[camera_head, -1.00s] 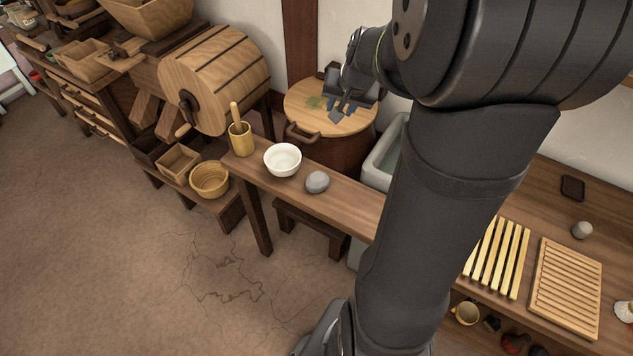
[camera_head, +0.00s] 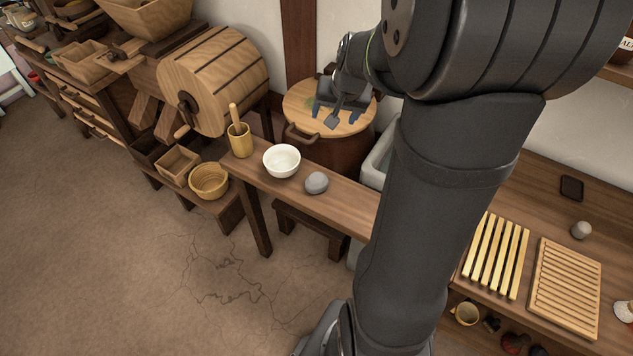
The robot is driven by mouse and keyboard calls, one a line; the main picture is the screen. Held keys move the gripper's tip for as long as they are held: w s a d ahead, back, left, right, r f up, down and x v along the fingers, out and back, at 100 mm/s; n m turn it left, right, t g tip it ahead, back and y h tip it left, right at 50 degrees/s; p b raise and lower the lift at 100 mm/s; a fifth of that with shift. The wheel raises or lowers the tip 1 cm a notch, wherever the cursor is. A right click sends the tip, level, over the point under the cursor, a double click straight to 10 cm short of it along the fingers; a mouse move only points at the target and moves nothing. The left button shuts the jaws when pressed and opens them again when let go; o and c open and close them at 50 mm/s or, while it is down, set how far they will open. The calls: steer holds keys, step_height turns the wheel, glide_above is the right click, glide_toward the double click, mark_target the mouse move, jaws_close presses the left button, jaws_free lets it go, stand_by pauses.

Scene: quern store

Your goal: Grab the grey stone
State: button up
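The grey stone (camera_head: 316,183) is a smooth rounded lump. It lies on the narrow wooden bench (camera_head: 345,198), just right of a white bowl (camera_head: 282,161), with a small gap between them. My gripper (camera_head: 335,116) shows small, above and behind the stone, in front of the round wooden lid of a tub.
A wooden mortar with pestle (camera_head: 241,141) stands at the bench's left end. The lidded tub (camera_head: 330,150) with its handle is behind the bench. A pale grey lump (camera_head: 582,229) and slatted racks (camera_head: 566,288) lie on the right counter. My arm hides the bench's right part.

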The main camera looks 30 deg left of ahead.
steer(key=s+a+f+n+h, duration=0.4)
steer(key=s+f+n+h, duration=0.4)
steer(key=s+f+n, duration=0.55)
steer(key=n+t, duration=1)
steer(key=n, duration=0.3)
glide_toward(308, 184)
steer(key=shift+h, duration=0.3)
steer(key=x, duration=1.1)
steer(key=shift+w+f, duration=0.25)
steer(key=c, duration=1)
